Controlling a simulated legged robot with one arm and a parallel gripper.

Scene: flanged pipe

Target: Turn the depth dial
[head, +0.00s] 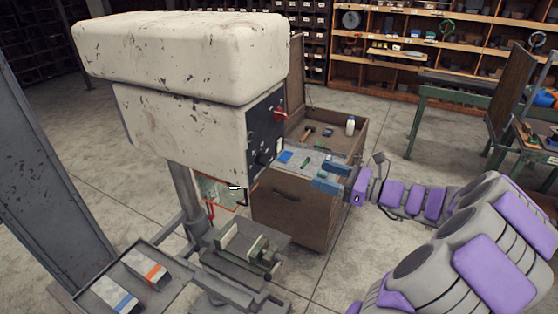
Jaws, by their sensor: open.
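A large cream drill-press-like machine (190,115) fills the upper left, with scuffed paint. Its right face carries a dark control panel (264,130) with a red part (280,113) near its upper edge and small dark fittings lower down. The panel is seen at a steep angle, so I cannot tell which fitting is the depth dial. My gripper (319,176), with blue fingers, reaches in from the right. It is open, with nothing visible between the fingers. It is to the right of the panel and apart from it, in front of the wooden cabinet.
A wooden cabinet (290,205) with tools and a white bottle (350,125) on top stands behind my gripper. A vise (250,252) sits on the machine's table. Boxes (150,268) lie in a tray at lower left. Open floor (390,265) lies right of the cabinet.

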